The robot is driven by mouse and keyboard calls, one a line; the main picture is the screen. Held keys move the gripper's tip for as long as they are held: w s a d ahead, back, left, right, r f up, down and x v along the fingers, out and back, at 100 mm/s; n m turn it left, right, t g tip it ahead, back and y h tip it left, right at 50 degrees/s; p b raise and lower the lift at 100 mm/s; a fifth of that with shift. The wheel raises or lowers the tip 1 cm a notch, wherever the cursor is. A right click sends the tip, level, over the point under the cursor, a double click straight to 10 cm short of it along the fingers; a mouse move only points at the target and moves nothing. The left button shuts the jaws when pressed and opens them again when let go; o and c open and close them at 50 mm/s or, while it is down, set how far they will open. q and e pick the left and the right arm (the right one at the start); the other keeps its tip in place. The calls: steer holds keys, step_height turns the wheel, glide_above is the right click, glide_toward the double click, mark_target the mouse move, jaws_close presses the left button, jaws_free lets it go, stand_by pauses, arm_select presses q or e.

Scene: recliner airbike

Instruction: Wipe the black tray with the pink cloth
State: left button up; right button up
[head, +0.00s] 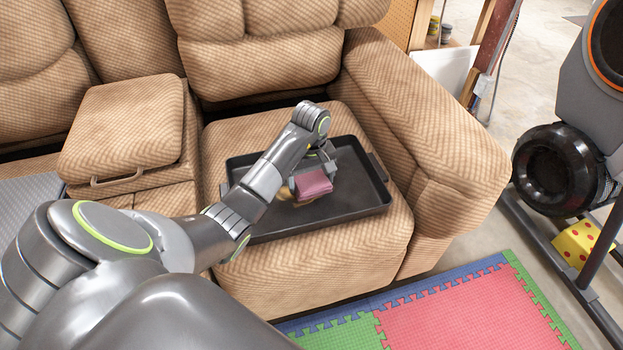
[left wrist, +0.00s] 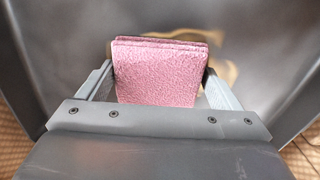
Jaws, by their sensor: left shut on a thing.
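The black tray (head: 355,200) lies on the recliner seat. Its dark floor also fills the left wrist view (left wrist: 80,25). A tan-brown stain (head: 290,208) shows on the tray floor, partly hidden by the cloth and gripper; it also shows in the left wrist view (left wrist: 228,72). My left gripper (head: 312,180) is over the tray, shut on the folded pink cloth (head: 313,186). In the left wrist view the cloth (left wrist: 158,75) sits between the two fingers. I cannot tell if the cloth touches the tray floor. My right gripper is not in view.
The tan recliner's armrest (head: 430,150) rises right of the tray, and its backrest (head: 260,60) stands behind. A foam mat (head: 455,315) lies on the floor in front. An exercise bike (head: 560,165) and a yellow dotted block (head: 574,243) are at the right.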

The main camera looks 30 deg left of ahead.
mark_target(297, 183)
arm_select(q)
steer(key=shift+s+p, duration=0.7)
steer(key=shift+s, duration=0.9)
steer(key=shift+w+f+b, duration=0.1)
steer(key=shift+w+b, duration=1.25)
steer(key=shift+w, duration=0.55)
steer(key=shift+s+p, duration=0.8)
steer(key=shift+s, duration=1.05)
steer(key=shift+w+b, duration=1.45)
steer(key=shift+w, duration=0.4)
steer(key=shift+s+p, duration=0.9)
steer(key=shift+s, duration=0.95)
steer(key=shift+w+b, duration=0.75)
steer(key=shift+w, duration=0.3)
steer(key=shift+w+b, duration=0.65)
steer(key=shift+w, duration=0.1)
steer(key=shift+s+p, duration=0.75)
steer(key=shift+s, duration=0.15)
steer(key=shift+s+p, duration=0.35)
steer(key=shift+s, duration=0.55)
steer(key=shift+w+b, duration=1.1)
steer(key=shift+w, duration=0.75)
steer(key=shift+s+a+p, duration=0.4)
steer(key=shift+s+a, duration=0.05)
steer(key=shift+s, duration=0.15)
steer(key=shift+s+a+p, duration=0.35)
steer(key=shift+s+a, duration=0.4)
steer(key=shift+s, duration=0.25)
